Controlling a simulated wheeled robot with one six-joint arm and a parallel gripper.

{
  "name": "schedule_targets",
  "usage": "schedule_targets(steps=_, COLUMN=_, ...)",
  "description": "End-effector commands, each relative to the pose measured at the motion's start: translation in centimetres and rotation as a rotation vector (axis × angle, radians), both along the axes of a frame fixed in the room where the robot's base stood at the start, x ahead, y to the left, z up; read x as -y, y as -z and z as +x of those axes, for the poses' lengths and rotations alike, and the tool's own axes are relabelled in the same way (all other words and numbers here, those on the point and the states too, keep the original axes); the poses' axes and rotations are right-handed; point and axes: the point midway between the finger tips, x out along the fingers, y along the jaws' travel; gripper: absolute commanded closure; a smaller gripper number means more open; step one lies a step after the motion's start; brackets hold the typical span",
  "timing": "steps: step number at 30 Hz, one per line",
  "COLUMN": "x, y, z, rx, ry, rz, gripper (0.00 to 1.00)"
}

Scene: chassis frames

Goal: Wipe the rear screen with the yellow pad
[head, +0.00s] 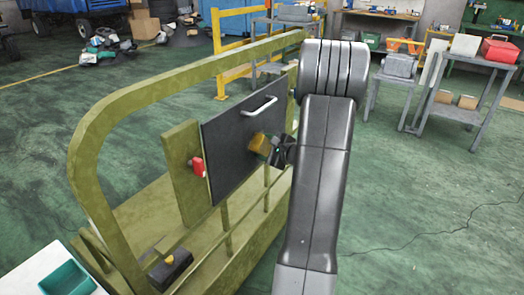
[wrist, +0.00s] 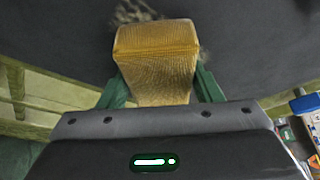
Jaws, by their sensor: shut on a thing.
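The rear screen (head: 228,140) is a dark upright panel with a pale handle (head: 260,106) near its top, set in the olive-green frame. My gripper (head: 276,149) is at the right part of the screen, below the handle. It is shut on the yellow pad (head: 258,142), which faces the screen. In the wrist view the pad (wrist: 156,45) sits between the two green fingers, and the dark screen (wrist: 255,40) fills the background. A pale brown smudge (wrist: 133,11) shows on the screen just beyond the pad. I cannot tell whether the pad touches the screen.
The olive frame's curved rail (head: 100,125) arches over the screen. A red knob (head: 197,166) is at the screen's left edge. A black box (head: 170,270) lies on the frame's base. A green tray (head: 68,281) is at lower left.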

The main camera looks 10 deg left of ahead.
Motion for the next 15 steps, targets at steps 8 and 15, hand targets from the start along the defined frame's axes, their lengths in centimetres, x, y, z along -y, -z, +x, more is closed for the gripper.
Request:
schedule_targets(steps=8, x=0.3, y=0.0, z=1.2, rx=0.001, ry=0.0, rz=0.001, gripper=0.6)
schedule_targets(steps=15, x=1.0, y=0.0, z=2.9, rx=0.001, ry=0.0, rz=0.0, gripper=0.6)
